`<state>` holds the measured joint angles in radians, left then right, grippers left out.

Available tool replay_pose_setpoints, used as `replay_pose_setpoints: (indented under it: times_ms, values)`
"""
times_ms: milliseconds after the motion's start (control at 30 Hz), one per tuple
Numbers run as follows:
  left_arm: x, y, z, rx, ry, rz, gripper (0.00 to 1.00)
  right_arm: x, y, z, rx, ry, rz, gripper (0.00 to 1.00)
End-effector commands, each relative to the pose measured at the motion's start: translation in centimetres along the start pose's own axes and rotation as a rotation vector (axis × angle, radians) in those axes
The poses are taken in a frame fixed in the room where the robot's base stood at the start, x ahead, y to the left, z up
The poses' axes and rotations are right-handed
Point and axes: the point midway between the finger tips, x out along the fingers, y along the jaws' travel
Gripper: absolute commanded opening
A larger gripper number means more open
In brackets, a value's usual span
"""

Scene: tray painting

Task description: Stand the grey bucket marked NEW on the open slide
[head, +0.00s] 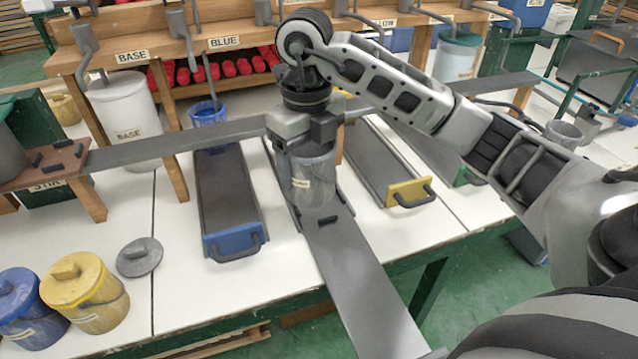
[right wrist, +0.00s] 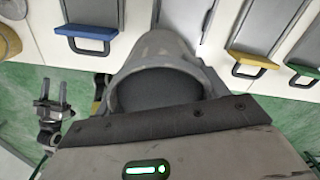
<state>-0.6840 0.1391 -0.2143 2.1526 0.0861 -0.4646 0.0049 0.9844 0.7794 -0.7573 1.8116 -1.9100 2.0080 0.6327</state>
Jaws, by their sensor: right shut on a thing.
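The grey bucket (head: 313,172) is upright below my right gripper (head: 306,135), which is shut on its upper part. Its small pale label is too blurred to read. In the right wrist view the grey bucket's rim (right wrist: 150,45) and dark inside show. The open slide (head: 362,280) is a long grey board pulled out past the table's front edge, with small dark blocks at its back part. The bucket is over this back part; I cannot tell if it touches. My left gripper (right wrist: 54,100) shows only in the right wrist view, at the left, apparently open and empty, away from the bucket.
A blue-handled slide (head: 230,200) is left of the open slide, and a yellow-handled slide (head: 385,165) is right. A grey rail (head: 180,141) crosses behind the bucket. Yellow (head: 85,290) and blue (head: 22,305) lidded buckets stand front left, near a loose grey lid (head: 139,257).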

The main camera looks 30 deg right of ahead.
Motion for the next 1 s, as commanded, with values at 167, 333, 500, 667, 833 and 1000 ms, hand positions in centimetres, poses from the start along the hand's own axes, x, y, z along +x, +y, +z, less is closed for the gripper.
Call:
replay_pose_setpoints:
  times_ms: [167,333,500,667,833,1000]
  values:
    - [-0.2,0.1,-0.3,-0.002,0.007,0.0,0.52,3.0,-3.0,1.9,0.002,0.003,0.0,0.38]
    - [-0.2,0.1,-0.3,-0.002,0.006,0.0,0.52,5.1,-4.5,2.9,-0.001,-0.001,0.001,0.38]
    - [-0.2,0.0,-0.2,-0.002,0.003,-0.001,0.52,5.9,-5.0,3.3,-0.002,-0.002,0.001,0.38]
    - [-0.2,0.0,-0.1,-0.002,-0.001,-0.001,0.52,7.5,-5.6,3.6,-0.003,0.001,0.001,0.38]
    - [-0.2,0.0,0.0,0.002,-0.008,-0.004,0.52,9.6,-5.6,3.6,-0.003,-0.002,0.001,0.38]
    - [-0.2,0.0,0.2,0.002,-0.011,-0.004,0.52,9.6,-5.6,3.7,-0.003,-0.004,0.0,0.38]
